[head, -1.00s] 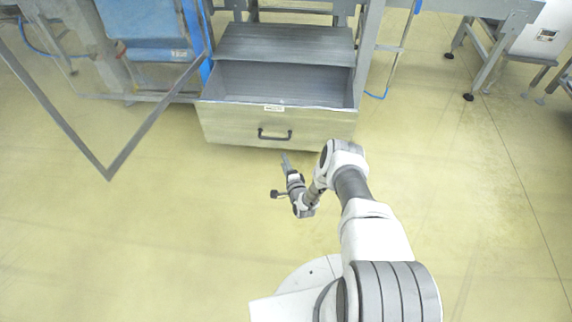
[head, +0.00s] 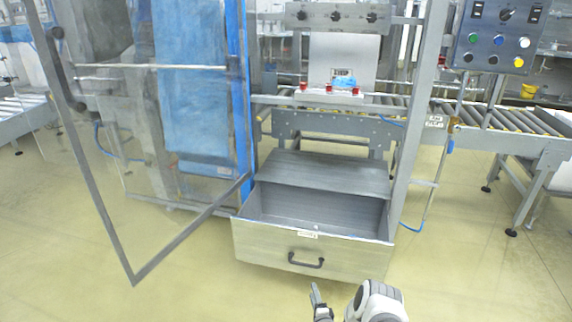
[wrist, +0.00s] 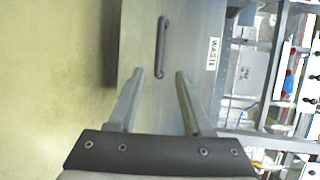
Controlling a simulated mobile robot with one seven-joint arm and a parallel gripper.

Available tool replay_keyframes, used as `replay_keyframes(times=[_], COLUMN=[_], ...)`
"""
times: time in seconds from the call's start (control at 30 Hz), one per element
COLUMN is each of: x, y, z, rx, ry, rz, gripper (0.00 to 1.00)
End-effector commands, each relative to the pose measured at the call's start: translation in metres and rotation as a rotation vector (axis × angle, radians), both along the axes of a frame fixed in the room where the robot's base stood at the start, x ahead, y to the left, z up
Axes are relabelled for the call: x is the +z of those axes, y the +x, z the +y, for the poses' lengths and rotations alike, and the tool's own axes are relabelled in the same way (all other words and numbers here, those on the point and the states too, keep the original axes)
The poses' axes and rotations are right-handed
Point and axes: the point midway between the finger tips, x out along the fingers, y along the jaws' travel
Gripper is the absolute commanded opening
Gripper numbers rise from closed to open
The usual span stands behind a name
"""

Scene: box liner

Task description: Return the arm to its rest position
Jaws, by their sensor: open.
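My gripper (head: 315,296) shows at the bottom of the head view, in front of the open metal drawer (head: 262,245). In the wrist view my gripper (wrist: 160,88) has its two fingers spread with nothing between them. The drawer's dark handle (head: 306,262) is beyond the fingertips and apart from them. The handle also shows upright in the wrist view (wrist: 162,48), beside a WASTE label (wrist: 213,54). Most of my arm is below the head view's lower edge.
A transparent door (head: 135,275) with a grey frame stands open at the left. A roller conveyor (head: 490,118) and a control panel (head: 497,38) are at the right. The yellow floor (head: 450,285) is clear at the lower left and lower right.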

Motion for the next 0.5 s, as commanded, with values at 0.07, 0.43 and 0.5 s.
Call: replay_keyframes(times=[0.07, 0.43, 0.5], x=[0.013, 0.128, 0.153], y=[0.012, 0.085, 0.094], z=[0.0, -0.001, -0.001], rx=[0.011, 0.129, 0.152], ry=[-0.025, -0.298, -0.355], rz=[0.003, 0.098, 0.117], gripper=[0.5, 0.5, 0.5])
